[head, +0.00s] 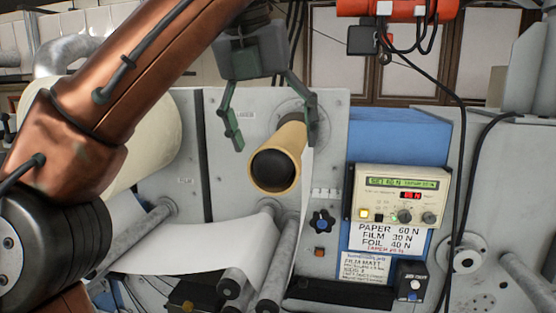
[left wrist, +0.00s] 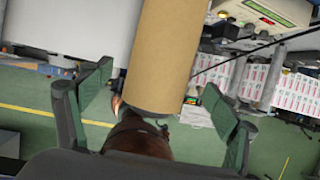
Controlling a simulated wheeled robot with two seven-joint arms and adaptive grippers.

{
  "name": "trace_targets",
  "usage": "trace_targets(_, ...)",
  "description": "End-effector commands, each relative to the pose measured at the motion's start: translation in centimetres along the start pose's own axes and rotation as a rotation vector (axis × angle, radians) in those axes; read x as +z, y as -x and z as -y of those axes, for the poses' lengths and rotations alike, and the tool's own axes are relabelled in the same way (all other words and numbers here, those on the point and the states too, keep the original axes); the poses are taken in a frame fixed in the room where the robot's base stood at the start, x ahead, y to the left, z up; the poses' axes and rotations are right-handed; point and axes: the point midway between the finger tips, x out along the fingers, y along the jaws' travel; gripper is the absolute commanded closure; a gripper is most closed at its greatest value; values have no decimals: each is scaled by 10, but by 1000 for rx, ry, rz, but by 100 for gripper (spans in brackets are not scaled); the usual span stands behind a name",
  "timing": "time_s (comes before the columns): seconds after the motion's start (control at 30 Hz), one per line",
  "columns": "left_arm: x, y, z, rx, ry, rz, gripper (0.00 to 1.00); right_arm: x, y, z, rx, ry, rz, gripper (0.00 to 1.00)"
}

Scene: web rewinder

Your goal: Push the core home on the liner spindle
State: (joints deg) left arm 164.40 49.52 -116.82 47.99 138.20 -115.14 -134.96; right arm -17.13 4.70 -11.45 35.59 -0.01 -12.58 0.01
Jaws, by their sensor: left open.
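The core, a tan cardboard tube (head: 292,139), sticks out toward me from the grey machine panel, in front of a round grey flange (head: 289,106). Its near end shows a tan rim around a dark round middle; I cannot tell whether this is the liner spindle's end or the hollow. How far the core sits along the spindle is hidden. My left gripper (head: 276,144) is open, its two green fingers on either side of the core. In the left wrist view the core (left wrist: 165,50) lies between the spread fingers (left wrist: 158,115), with gaps on both sides. My right gripper is not in view.
A white web (head: 200,248) runs over grey rollers (head: 270,290) below the core. A large pale roll (head: 150,135) stands at the left. A tension control box (head: 402,200) and blue housing stand to the right. A black cable hangs at the right.

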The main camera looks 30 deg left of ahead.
Motion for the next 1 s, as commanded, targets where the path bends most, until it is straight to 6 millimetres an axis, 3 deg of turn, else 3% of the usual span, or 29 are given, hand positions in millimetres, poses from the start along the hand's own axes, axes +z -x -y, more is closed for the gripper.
trace_targets(0.2,-1,-4,-1,-10,-3,23,18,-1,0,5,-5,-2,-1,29)
trace_targets(0.63,0,-48,0,-5,-1,18,18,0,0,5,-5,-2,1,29)
trace_targets(1.0,0,-55,0,-8,2,24,18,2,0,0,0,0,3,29)
